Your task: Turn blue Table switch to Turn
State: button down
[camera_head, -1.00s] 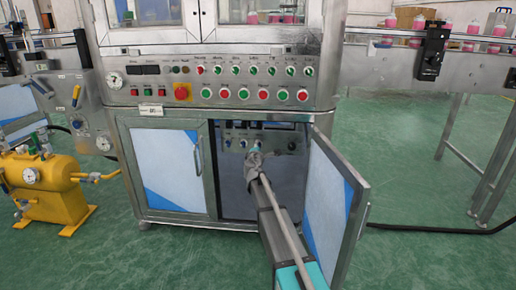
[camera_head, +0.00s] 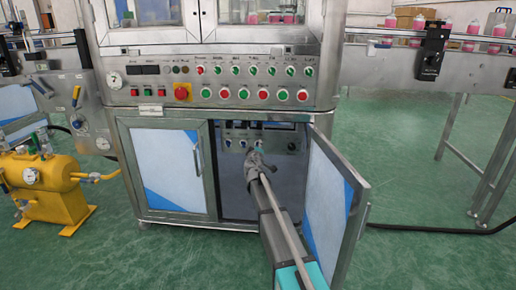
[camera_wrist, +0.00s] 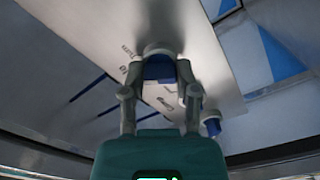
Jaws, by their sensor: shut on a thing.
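A blue switch (camera_wrist: 158,68) sits on the light metal panel (camera_wrist: 205,70) inside the open cabinet. In the wrist view my gripper (camera_wrist: 160,80) has its two fingers closed around this switch, which partly hides it. Lettering is printed on the panel beside it, one word looking like "Turn"; the switch's exact pointing is hard to read. A second blue knob (camera_wrist: 212,125) stands at the right, apart from the fingers. In the head view my gripper (camera_head: 256,154) reaches into the cabinet and covers part of the panel.
The cabinet's right door (camera_head: 333,205) stands open just right of my arm. The left door (camera_head: 168,172) is shut. Above is a control panel (camera_head: 250,92) with several buttons and switches.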

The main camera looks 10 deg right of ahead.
jog(key=shift+m, duration=1.2)
jog(key=shift+c, duration=1.8)
grip_release()
jog(key=v, duration=1.2)
